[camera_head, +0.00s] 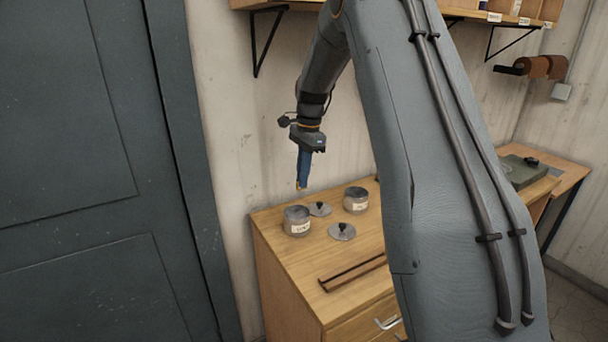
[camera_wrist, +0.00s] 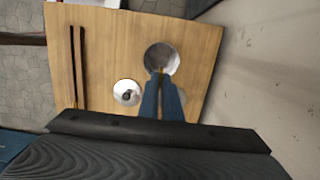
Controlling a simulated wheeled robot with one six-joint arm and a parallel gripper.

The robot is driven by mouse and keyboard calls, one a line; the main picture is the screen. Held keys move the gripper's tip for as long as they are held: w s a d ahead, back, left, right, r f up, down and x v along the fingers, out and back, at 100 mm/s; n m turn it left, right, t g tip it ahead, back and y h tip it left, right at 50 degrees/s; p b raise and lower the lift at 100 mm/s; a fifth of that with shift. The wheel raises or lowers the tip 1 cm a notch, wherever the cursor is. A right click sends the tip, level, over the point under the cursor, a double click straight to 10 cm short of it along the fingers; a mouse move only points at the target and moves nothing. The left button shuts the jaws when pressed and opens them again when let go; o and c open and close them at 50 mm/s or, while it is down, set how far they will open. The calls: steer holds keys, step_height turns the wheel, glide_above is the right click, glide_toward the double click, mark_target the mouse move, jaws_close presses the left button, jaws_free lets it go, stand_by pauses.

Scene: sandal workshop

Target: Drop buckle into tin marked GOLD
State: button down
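My gripper (camera_head: 300,178) hangs fingers-down above the left part of the wooden cabinet top. Its blue fingers are close together on a small gold-coloured piece, the buckle (camera_head: 298,186), mostly hidden between the tips. Two open grey tins stand on the cabinet: the left tin (camera_head: 297,222) and the right tin (camera_head: 356,200). Each has a pale label, too small to read. In the wrist view the fingertips (camera_wrist: 161,78) overlap the near rim of one tin (camera_wrist: 160,52), apparently the left one. The other tin is hidden there.
A wooden slotted rail (camera_head: 352,272) lies near the cabinet's front edge. A wall stands behind, with a shelf (camera_head: 470,14) above.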

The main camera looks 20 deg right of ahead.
steer(key=shift+f+b, duration=0.9)
steer(key=shift+f, duration=0.85)
steer(key=c, duration=1.9)
jaws_free()
steer(key=shift+d+r+b, duration=0.15)
steer(key=shift+r+b, duration=0.3)
steer(key=shift+r, duration=0.85)
steer(key=shift+d+r+b, duration=0.2)
steer(key=shift+r+b, duration=0.25)
steer(key=shift+r, duration=0.85)
steer(key=shift+d+r+b, duration=0.15)
steer(key=shift+r+b, duration=0.3)
steer(key=shift+r, duration=0.85)
